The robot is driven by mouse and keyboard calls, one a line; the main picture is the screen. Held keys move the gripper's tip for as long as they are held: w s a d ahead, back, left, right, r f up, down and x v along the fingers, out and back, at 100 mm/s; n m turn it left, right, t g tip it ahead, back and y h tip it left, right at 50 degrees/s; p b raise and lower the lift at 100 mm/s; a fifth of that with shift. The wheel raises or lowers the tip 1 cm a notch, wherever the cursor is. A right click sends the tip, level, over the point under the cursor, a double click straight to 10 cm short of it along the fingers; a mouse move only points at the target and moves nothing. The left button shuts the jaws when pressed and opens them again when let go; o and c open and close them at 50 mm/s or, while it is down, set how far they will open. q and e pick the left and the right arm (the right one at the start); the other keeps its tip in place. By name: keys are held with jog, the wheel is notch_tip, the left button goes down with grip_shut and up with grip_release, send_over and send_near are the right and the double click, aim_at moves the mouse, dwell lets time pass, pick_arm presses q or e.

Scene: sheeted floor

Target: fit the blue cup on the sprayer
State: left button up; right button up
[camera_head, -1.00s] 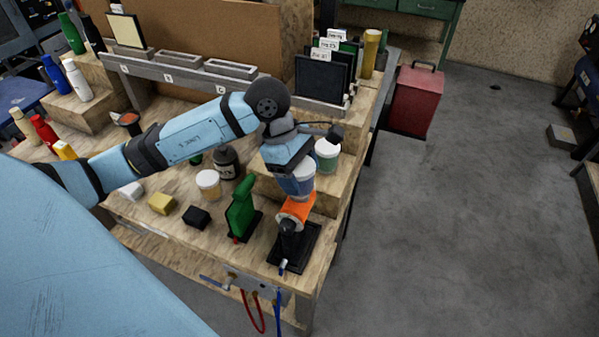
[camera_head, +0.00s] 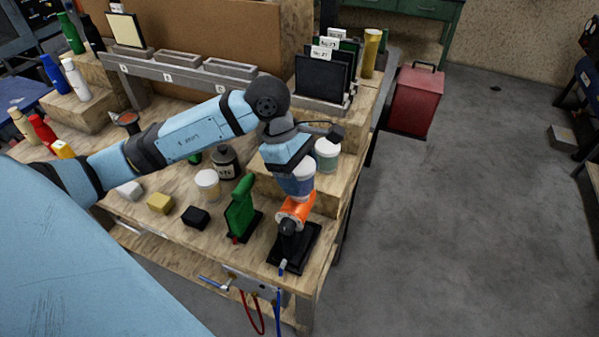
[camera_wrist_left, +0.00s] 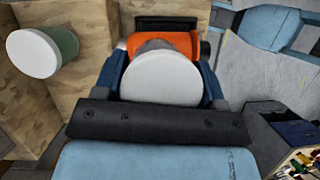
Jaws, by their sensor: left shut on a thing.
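The blue cup (camera_head: 297,185) has a white lid and is held in my left gripper (camera_head: 296,178), right above the sprayer. The sprayer (camera_head: 294,211) has an orange body and stands on a black base at the bench's front right corner. The cup's lower end is at the top of the orange body; I cannot tell if it is seated. In the left wrist view the white lid (camera_wrist_left: 162,78) sits between the two fingers, and the orange sprayer body (camera_wrist_left: 165,45) shows just behind it. My right gripper is not in view.
A green-labelled white-lidded cup (camera_head: 327,155) stands behind on the raised step. Open floor is right.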

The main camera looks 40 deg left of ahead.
pick_arm(q)
jog(key=shift+b, duration=0.45)
dwell(0.6)
dwell(0.4)
jog(key=o, duration=1.2)
jog(key=shift+c, duration=0.2)
jog(key=shift+r+p, duration=1.85)
jog(key=shift+r, duration=2.1)
grip_shut()
